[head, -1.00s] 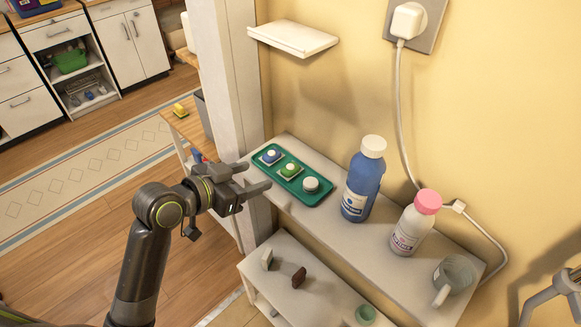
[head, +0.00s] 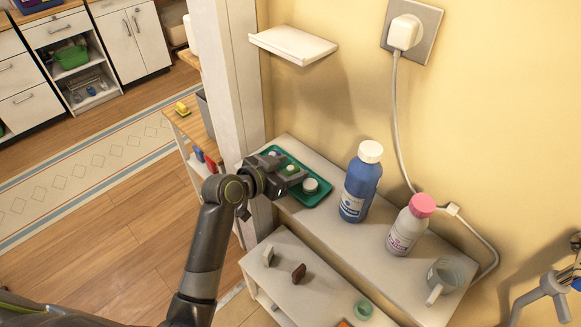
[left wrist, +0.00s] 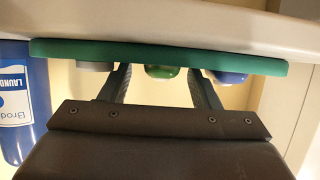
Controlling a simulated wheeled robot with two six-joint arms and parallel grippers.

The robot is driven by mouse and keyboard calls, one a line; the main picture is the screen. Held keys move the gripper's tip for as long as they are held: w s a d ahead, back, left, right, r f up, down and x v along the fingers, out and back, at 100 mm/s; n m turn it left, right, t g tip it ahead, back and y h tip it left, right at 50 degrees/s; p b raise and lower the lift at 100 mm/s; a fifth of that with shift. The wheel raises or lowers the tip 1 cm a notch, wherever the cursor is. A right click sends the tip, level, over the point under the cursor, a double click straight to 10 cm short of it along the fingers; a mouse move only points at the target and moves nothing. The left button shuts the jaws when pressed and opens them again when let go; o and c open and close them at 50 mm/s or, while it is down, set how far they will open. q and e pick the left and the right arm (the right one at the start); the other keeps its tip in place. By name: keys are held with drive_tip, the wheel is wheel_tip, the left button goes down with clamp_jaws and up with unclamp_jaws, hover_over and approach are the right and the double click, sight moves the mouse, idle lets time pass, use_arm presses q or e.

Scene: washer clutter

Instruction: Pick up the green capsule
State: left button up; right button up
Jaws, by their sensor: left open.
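The green capsule (head: 291,169) sits in the middle of a green tray (head: 322,199) on the upper white shelf. In the left wrist view, which looks upside down, the green capsule (left wrist: 160,72) shows between the two fingers. My left gripper (head: 286,172) is open and reaches over the tray from the left, its fingers on either side of the green capsule; contact is not clear. A white capsule (head: 310,185) sits nearer on the tray. A blue capsule (left wrist: 230,77) sits on the far side, mostly hidden in the head view.
A blue bottle (head: 360,182) with a white cap stands right of the tray. A pink-capped white bottle (head: 410,226) and a grey mug (head: 446,277) stand further right. A wall shelf (head: 293,43) hangs above. A lower shelf holds small items, including a brown one (head: 299,273).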

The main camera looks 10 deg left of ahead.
use_arm(q)
drive_tip(key=shift+x, duration=0.95)
drive_tip(key=c, duration=1)
drive_tip(key=shift+c, duration=0.2)
drive_tip(key=shift+r, duration=0.1)
